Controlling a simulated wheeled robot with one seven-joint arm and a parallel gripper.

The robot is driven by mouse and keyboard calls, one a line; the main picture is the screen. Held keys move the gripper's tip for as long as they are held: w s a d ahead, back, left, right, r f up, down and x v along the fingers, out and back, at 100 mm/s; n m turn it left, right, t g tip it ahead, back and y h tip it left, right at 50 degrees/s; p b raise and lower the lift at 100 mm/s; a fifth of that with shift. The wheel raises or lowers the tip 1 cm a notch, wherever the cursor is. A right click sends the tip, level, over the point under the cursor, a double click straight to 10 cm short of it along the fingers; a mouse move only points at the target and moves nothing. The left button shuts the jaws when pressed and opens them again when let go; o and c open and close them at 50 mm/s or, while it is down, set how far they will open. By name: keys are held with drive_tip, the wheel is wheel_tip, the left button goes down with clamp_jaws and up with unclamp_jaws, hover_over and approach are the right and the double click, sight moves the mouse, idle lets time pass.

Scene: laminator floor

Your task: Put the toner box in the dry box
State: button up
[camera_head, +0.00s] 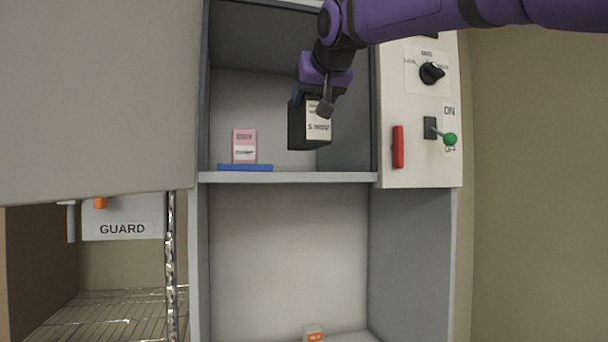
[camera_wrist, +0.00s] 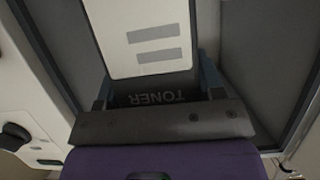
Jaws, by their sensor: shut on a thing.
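The toner box (camera_head: 300,132) is black with a white label. My gripper (camera_head: 311,102) is shut on it from above and holds it upright in front of the upper cabinet compartment, at or above shelf level. In the wrist view, the toner box (camera_wrist: 160,98) sits between both fingers, with the word TONER upside down and its white label (camera_wrist: 150,25) beyond. No label marks the dry box; I cannot tell whether this open grey cabinet (camera_head: 288,178) is it.
A pink box (camera_head: 244,146) and a blue flat item (camera_head: 245,168) are on the upper shelf's left side. A small orange-and-white box (camera_head: 313,334) is low down. The right panel has a red handle (camera_head: 398,147) and a green-tipped lever (camera_head: 449,139). A large grey panel (camera_head: 95,95) is at left, above a wire rack (camera_head: 100,315).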

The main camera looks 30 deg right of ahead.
drive_tip(key=w+d+f, duration=0.5)
drive_tip(key=w+d, duration=0.5)
drive_tip(key=w, duration=0.3)
drive_tip(key=shift+w, duration=0.1)
idle(0.3)
drive_tip(key=o, duration=1.2)
drive_tip(key=shift+f, duration=0.1)
drive_tip(key=v, duration=1.1)
idle(0.3)
